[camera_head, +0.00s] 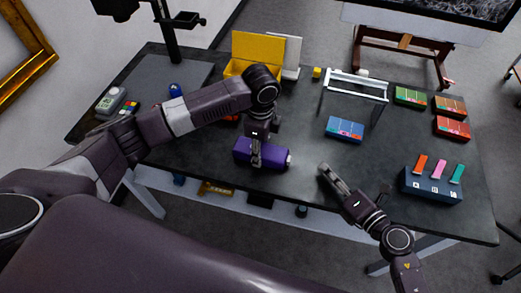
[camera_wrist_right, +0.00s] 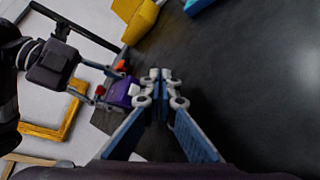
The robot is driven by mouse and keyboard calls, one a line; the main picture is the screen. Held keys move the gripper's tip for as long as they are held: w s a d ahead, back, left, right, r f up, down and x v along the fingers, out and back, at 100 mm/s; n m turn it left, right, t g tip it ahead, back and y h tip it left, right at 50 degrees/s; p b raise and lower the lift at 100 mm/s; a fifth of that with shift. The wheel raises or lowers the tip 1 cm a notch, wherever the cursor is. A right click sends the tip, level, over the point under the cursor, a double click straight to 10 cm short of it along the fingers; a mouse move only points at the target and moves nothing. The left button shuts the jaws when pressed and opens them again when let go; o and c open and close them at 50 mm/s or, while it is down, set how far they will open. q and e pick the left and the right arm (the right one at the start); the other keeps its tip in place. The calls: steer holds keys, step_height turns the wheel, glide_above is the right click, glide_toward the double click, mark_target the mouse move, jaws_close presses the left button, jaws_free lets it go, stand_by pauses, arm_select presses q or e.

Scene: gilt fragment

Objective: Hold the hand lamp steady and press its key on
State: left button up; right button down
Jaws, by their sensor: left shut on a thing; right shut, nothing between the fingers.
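The hand lamp (camera_head: 274,156) is a purple block with a pale end at its right, near the front edge of the dark table. My left gripper (camera_head: 256,160) is shut on it from above, across its middle. The lamp also shows in the right wrist view (camera_wrist_right: 119,93), left of the fingers. My right gripper (camera_head: 325,170) is shut and empty, a short way right of the lamp's pale end and apart from it. In the right wrist view its fingertips (camera_wrist_right: 161,80) are together. I cannot make out the lamp's key.
A blue box (camera_head: 344,129) lies behind my right gripper. A dark blue holder (camera_head: 430,185) with coloured tabs stands at the right. A yellow box (camera_head: 257,50) stands at the back, near a clear-topped stand (camera_head: 356,84). The table between lamp and right gripper is bare.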

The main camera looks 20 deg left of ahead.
mark_target(298, 171)
steer(key=shift+a, duration=4.1)
steer(key=shift+s+a, duration=0.1)
steer(key=shift+a, duration=0.35)
arm_select(q)
steer(key=shift+d, duration=0.1)
arm_select(e)
steer(key=shift+d, duration=3.45)
